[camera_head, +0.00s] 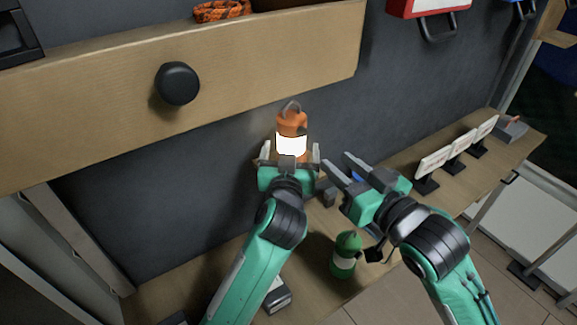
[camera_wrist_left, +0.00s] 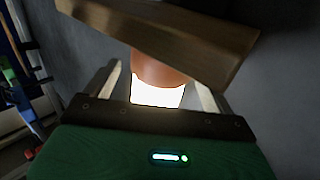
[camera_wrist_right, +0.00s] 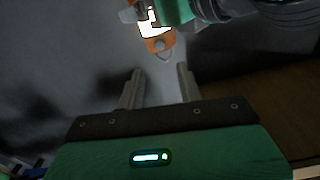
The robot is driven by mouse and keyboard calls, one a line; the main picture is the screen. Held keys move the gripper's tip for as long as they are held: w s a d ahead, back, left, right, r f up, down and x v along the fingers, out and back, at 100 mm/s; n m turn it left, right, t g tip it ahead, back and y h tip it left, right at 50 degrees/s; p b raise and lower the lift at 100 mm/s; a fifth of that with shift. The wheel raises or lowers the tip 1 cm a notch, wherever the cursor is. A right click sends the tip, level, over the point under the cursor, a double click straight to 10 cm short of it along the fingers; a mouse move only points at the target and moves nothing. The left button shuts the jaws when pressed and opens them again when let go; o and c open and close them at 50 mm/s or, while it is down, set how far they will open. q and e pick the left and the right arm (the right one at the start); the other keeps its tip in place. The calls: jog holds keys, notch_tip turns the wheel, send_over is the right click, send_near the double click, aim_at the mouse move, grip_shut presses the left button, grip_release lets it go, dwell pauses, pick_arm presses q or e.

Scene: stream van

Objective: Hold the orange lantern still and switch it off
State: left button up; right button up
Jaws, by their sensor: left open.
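The orange lantern (camera_head: 291,125) stands upright against the dark wall, below the wooden shelf board, and its white band (camera_head: 290,145) glows brightly. My left gripper (camera_head: 289,152) is open, with one finger on each side of the lantern's lower part. In the left wrist view the lantern (camera_wrist_left: 158,72) shows between the two fingers (camera_wrist_left: 160,85), with gaps beside it. My right gripper (camera_head: 338,170) is open and empty, to the right of the lantern and apart from it. In the right wrist view the lantern (camera_wrist_right: 156,40) shows beyond the fingertips (camera_wrist_right: 160,72). I cannot make out the switch.
A green lantern (camera_head: 346,256) stands on the wooden bench (camera_head: 400,206), below my right gripper. Several white cards on stands (camera_head: 433,162) line the bench at right. A black round knob (camera_head: 178,83) sticks out from the shelf board (camera_head: 110,110). A red case (camera_head: 428,8) hangs above.

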pick_arm(q)
jog(key=shift+w, duration=0.95)
jog(key=c, duration=1.1)
jog(key=shift+c, duration=0.6)
pick_arm(e)
jog(key=shift+c, duration=0.8)
grip_shut()
jog(key=shift+w, duration=0.1)
